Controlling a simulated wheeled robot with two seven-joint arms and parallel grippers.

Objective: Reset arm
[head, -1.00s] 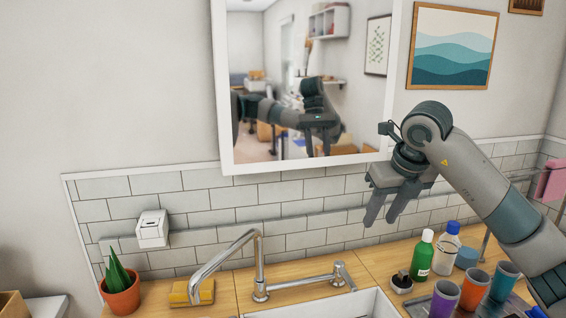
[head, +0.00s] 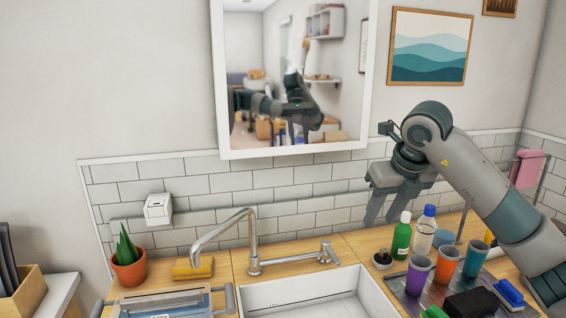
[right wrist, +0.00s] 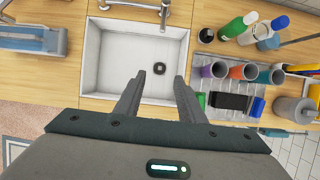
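My right gripper (head: 384,205) hangs in the air in front of the tiled wall at the right of the head view, above the counter and near the bottles. In the right wrist view its two fingers (right wrist: 158,88) are apart with nothing between them, over the right part of the white sink (right wrist: 112,65). My right arm (head: 490,195) comes in from the right, bent at the elbow. My left arm and gripper do not show directly in the head view.
A tap (head: 252,240) rises behind the sink (head: 300,290). Cups, such as a purple one (head: 418,275), stand on a tray at the right, near a green bottle (head: 401,238). A potted plant (head: 128,262) and yellow sponge (head: 192,268) sit at the left.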

